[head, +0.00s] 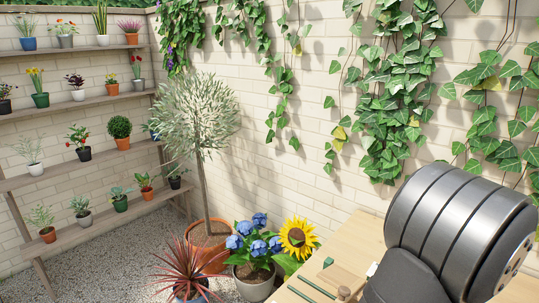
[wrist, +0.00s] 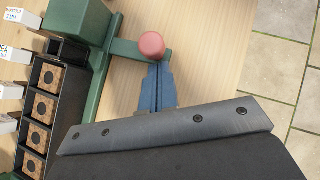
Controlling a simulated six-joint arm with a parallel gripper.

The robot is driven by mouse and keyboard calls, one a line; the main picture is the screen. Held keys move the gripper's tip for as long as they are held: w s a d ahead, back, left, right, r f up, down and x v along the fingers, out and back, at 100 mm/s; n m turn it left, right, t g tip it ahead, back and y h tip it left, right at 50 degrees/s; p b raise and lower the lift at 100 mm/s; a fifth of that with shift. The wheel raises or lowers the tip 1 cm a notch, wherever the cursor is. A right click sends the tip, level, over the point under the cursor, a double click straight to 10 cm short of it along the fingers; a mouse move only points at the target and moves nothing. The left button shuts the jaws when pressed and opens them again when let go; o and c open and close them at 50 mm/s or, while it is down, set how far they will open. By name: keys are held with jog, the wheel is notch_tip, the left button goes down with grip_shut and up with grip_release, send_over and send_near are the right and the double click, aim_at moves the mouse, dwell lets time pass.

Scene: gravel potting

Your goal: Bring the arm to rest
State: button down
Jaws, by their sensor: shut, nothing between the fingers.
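My gripper (wrist: 161,75) shows in the wrist view with its two blue fingers closed together and nothing held between them. The fingertips point toward a round pinkish-red knob (wrist: 151,45) beside a green bar. In the picture the tips lie just below the knob; I cannot tell whether they touch it. In the head view a large grey and black part of my own arm fills the lower right, and my gripper is out of sight there.
A wooden table (wrist: 205,45) has open room right of the fingers, then paving (wrist: 285,70) beyond its edge. A green frame (wrist: 80,18) and a black tray (wrist: 55,75) of brown plugs stand left. Potted plants, including a blue hydrangea (head: 253,243), stand beyond the table.

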jog(key=a, duration=0.2)
jog(key=w+a, duration=0.1)
jog(key=shift+w+a+r, duration=0.1)
jog(key=shift+a+r, duration=0.05)
jog(key=shift+r, duration=0.1)
jog(key=v, duration=1)
jog(key=x, duration=1)
jog(key=shift+f, duration=0.3)
jog(key=d, duration=0.1)
jog(key=s+d, duration=0.1)
jog(key=d, duration=0.2)
jog(key=shift+s, duration=0.25)
jog(key=w+a, duration=1.8)
